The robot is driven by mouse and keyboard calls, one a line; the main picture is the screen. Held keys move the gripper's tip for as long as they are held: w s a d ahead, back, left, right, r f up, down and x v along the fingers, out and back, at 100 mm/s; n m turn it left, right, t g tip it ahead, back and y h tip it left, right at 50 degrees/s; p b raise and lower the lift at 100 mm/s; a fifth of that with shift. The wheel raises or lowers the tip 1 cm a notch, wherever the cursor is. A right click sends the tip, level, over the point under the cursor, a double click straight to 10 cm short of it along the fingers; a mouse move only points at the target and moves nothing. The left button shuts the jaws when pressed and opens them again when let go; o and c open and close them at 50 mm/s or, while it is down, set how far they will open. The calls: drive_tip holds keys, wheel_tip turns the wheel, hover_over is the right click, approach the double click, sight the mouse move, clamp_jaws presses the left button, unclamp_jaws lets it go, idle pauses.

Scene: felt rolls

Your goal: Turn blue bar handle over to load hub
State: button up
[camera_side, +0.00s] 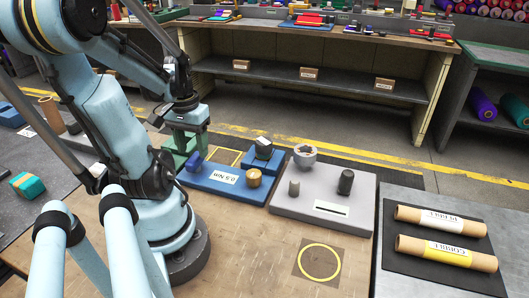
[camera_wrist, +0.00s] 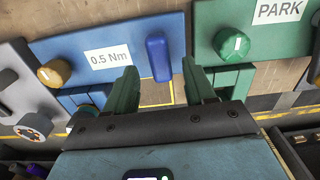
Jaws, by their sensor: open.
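The blue bar handle (camera_wrist: 158,58) stands on a blue board (camera_wrist: 100,25) with a "0.5 Nm" label. It also shows in the side view (camera_side: 194,160), partly behind my arm. My gripper (camera_wrist: 160,68) is open, with a green finger on each side of the handle in the wrist view; clear gaps show, and I cannot tell the height between them. In the side view my gripper (camera_side: 190,150) is right above the handle. A brass-coloured knob (camera_side: 254,177) sits on the same board. No part is marked as the load hub, so I cannot tell which it is.
A green board (camera_wrist: 265,45) labelled "PARK" with a green knob (camera_wrist: 230,42) lies beside the blue one. A grey board (camera_side: 320,205) carries a notched round part (camera_side: 304,155) and two pegs. Cardboard rolls (camera_side: 440,221) lie on a dark mat. The wooden table front is mostly clear.

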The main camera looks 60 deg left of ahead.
sight(195, 157)
wheel_tip(195, 157, up, 8)
idle(0.5)
drive_tip(key=w+d+f+m+t, duration=0.1)
drive_tip(key=w+d+m+t, duration=0.6)
drive_tip(key=w+d, duration=1.1)
drive_tip(key=d+m, duration=0.2)
drive_tip(key=shift+d, duration=0.4)
